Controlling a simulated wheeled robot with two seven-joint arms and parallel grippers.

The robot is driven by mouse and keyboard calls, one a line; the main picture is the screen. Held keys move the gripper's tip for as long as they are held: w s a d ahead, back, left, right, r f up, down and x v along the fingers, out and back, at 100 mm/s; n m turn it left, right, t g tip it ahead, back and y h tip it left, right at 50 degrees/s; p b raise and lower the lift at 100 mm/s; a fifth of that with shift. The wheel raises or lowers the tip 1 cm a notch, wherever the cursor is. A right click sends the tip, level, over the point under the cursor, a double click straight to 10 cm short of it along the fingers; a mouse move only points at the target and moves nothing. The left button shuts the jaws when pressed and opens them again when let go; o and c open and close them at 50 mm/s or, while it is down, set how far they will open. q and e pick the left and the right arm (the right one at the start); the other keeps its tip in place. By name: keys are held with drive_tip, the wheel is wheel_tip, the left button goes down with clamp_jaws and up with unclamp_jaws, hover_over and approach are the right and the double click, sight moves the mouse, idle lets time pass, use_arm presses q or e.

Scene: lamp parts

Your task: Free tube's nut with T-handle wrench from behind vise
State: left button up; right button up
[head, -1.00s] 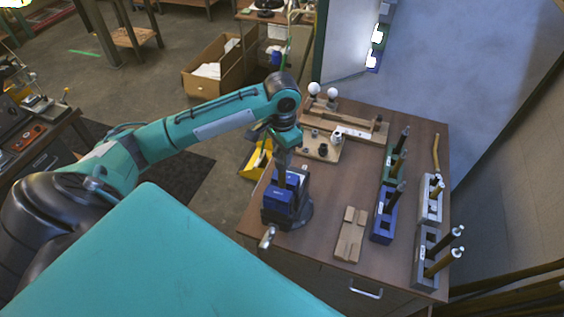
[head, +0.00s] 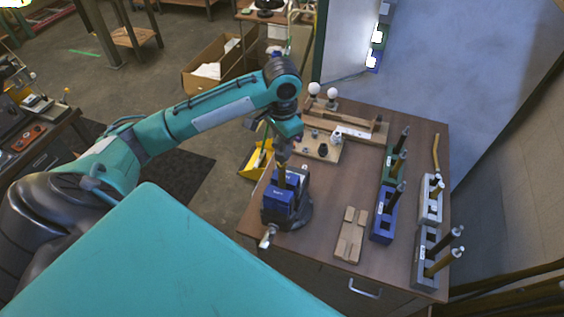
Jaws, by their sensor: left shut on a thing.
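The blue vise (head: 278,204) stands at the table's near left corner. A thin brass-coloured upright piece, apparently the tube (head: 282,178), shows at its jaws. My left gripper (head: 281,157) is just above and behind the vise, pointing down. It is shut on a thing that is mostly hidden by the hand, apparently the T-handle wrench. The nut is too small to make out, and I cannot tell whether the wrench touches it. My right gripper is not in view.
Right of the vise lie a wooden block (head: 350,236), a blue holder (head: 383,222) and grey holders (head: 427,258) with upright handled tools. A wooden board (head: 318,148) with small dark parts and bulbs (head: 314,88) are at the back. The tabletop between is clear.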

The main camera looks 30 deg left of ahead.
use_arm(q)
drive_tip(key=shift+r, duration=0.35)
drive_tip(key=shift+r, duration=2)
